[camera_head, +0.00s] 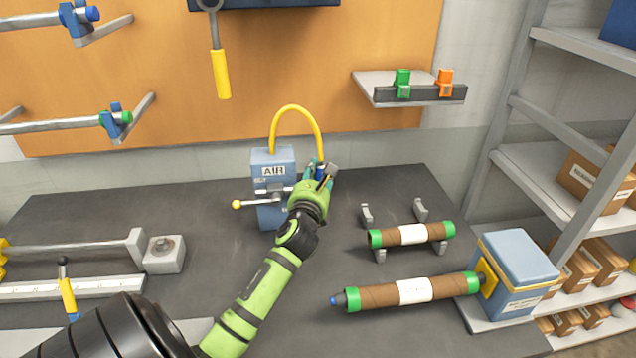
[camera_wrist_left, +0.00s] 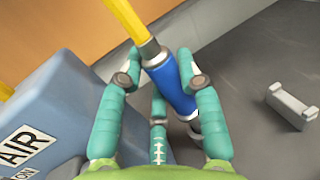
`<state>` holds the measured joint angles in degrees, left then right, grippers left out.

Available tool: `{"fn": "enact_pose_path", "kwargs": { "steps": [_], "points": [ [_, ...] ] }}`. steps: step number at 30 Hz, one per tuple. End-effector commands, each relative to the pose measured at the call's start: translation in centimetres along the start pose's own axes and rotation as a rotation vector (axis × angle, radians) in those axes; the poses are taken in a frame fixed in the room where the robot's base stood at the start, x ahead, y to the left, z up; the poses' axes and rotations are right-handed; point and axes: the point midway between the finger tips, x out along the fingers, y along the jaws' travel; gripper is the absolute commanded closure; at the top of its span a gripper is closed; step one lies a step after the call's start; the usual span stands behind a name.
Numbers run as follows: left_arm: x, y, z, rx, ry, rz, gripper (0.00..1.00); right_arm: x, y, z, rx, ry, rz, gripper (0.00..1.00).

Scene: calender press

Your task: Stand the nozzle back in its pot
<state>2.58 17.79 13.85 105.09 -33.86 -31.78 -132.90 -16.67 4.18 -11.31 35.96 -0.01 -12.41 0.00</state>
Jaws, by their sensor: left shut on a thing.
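The nozzle is a blue cylinder with grey metal ends on a yellow hose (camera_head: 297,108). In the left wrist view the nozzle (camera_wrist_left: 172,86) lies tilted between the teal fingers of my left gripper (camera_wrist_left: 160,75), which is shut on it. In the head view my left gripper (camera_head: 322,174) is just right of the blue AIR box (camera_head: 273,158), and only a little of the nozzle (camera_head: 320,172) shows past the fingers. My right gripper is not in view.
A lever with a yellow knob (camera_head: 237,204) sticks out left of the AIR box. Right of my arm, a green-ended brown roll (camera_head: 383,237) rests on a cradle (camera_head: 366,215). A longer roll (camera_head: 380,294) meets a blue-grey box (camera_head: 517,262). Dark bench top is clear behind the cradle.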

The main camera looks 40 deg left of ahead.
Motion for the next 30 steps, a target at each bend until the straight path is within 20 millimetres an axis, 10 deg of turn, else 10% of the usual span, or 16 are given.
{"fn": "enact_pose_path", "kwargs": {
  "steps": [18,19,20,30],
  "points": [
    [0.0,0.0,-3.2,0.002,0.001,0.000,0.91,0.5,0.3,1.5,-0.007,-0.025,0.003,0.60],
    [0.0,0.0,-3.1,0.001,0.002,0.001,0.53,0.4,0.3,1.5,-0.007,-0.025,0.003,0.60],
    [0.0,0.0,-3.1,0.001,0.002,0.001,0.41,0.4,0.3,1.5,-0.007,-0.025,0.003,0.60],
    [0.0,-0.1,-3.0,0.001,0.002,0.000,0.41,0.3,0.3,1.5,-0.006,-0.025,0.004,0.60]
  ]
}}
